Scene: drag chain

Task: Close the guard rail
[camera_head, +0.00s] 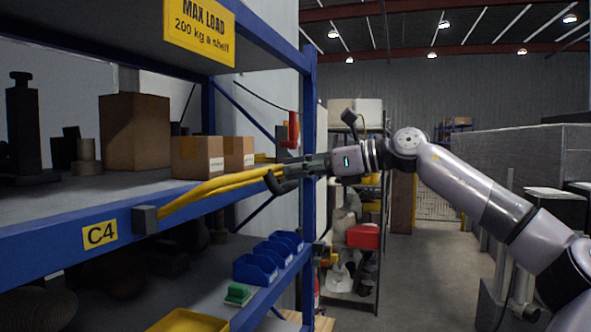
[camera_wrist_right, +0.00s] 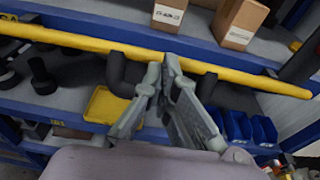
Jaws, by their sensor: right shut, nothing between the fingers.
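The yellow guard rail (camera_head: 205,191) runs along the front of the shelf from a grey bracket (camera_head: 145,219) towards the blue upright. Its far end is hidden behind my right gripper (camera_head: 284,170) in the head view. In the wrist view the rail (camera_wrist_right: 72,39) crosses the whole picture. A black bent handle (camera_wrist_right: 116,77) hangs below it, its middle hidden by the fingers. My right gripper (camera_wrist_right: 168,72) is shut and empty, its tips in front of the handle and just below the rail. I cannot tell whether they touch. My left gripper is not in view.
Cardboard boxes (camera_head: 134,131) and dark parts stand on the shelf behind the rail. A blue upright (camera_head: 308,105) stands at the shelf's end. Blue bins (camera_head: 255,268) and a yellow tray (camera_head: 188,322) are on the lower shelf. The aisle floor (camera_head: 425,270) is open.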

